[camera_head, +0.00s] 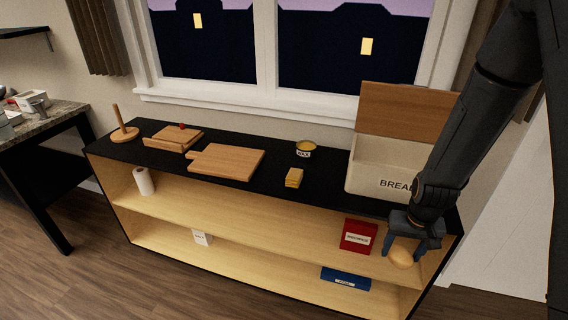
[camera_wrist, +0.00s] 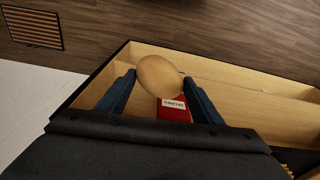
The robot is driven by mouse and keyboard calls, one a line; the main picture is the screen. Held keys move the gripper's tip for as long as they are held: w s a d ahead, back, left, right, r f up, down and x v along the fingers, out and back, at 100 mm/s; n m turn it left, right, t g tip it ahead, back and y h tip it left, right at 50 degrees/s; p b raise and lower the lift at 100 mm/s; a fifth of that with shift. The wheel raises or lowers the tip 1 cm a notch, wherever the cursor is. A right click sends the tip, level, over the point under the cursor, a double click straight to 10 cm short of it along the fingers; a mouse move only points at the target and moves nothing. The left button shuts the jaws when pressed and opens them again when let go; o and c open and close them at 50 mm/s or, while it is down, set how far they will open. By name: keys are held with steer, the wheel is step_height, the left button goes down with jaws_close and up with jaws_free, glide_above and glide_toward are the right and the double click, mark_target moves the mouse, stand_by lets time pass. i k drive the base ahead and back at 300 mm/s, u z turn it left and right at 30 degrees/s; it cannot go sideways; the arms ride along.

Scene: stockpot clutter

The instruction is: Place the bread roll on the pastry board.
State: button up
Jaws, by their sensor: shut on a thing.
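The bread roll (camera_head: 401,257) is tan and oval. It is held between the blue fingers of my gripper (camera_head: 412,246), in front of the right end of the shelf unit in the head view. In the wrist view the roll (camera_wrist: 160,76) shows at the fingertips of my gripper (camera_wrist: 160,92). A wooden board with a handle (camera_head: 232,161), which looks like the pastry board, lies flat on the black top, left of the middle. Its visible surface is bare. My gripper is well to its right and lower in the picture.
An open bread box (camera_head: 366,176) stands at the right of the top. A yellow stack (camera_head: 294,178), a wax tin (camera_head: 306,149), a wooden box (camera_head: 172,138) and a peg stand (camera_head: 124,133) share the top. A red box (camera_head: 358,236) and a blue box (camera_head: 345,279) sit on the shelves.

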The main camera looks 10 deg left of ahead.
mark_target(221, 157)
steer(key=u, duration=2.45)
steer(key=i, duration=1.6)
steer(key=z, duration=0.75)
